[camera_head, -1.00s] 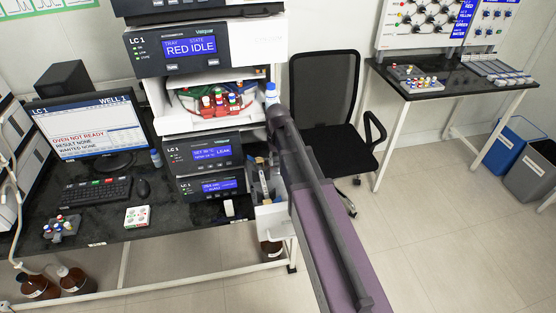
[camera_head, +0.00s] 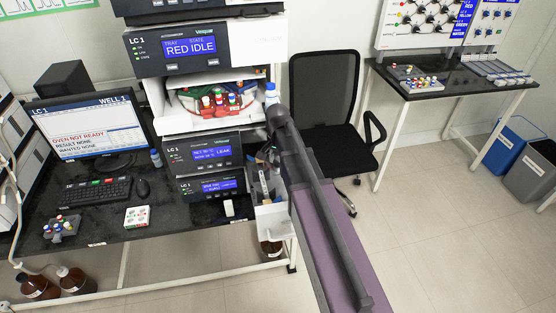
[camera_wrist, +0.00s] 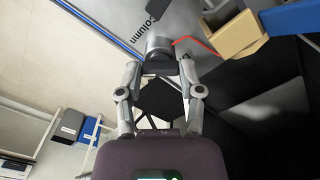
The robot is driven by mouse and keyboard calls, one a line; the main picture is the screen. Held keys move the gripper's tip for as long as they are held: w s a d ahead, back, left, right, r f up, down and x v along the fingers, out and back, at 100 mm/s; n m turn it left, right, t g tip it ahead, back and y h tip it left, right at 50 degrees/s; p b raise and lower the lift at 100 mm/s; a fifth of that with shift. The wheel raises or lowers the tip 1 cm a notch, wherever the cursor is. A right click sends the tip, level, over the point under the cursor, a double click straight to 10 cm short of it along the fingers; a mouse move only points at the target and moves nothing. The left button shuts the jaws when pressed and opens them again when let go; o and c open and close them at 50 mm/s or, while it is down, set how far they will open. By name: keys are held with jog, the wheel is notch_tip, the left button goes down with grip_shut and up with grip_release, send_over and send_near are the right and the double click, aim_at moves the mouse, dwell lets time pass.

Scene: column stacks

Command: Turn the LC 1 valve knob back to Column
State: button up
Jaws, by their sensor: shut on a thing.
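The LC 1 valve knob (camera_wrist: 158,46) is a small grey piece between my fingertips in the wrist view. My gripper (camera_wrist: 158,64) is shut on it, with one finger on each side. Printed letters ending in "olumn" (camera_wrist: 137,32) lie on the pale panel just left of the knob. A red line (camera_wrist: 197,43) runs on the panel to its right. In the head view my arm reaches to the right side of the LC 1 stack, and the knob cannot be made out there. The knob's exact pointing direction is hard to tell.
The LC 1 stack's lower modules (camera_head: 208,172) stand left of my arm. A tan block (camera_wrist: 232,32) sits close to the right finger in the wrist view. A white holder (camera_head: 272,222) hangs at the bench edge. A black chair (camera_head: 328,95) stands to the right.

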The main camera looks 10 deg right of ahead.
dwell(0.3)
jog(key=o, duration=1.1)
jog(key=shift+o, duration=0.2)
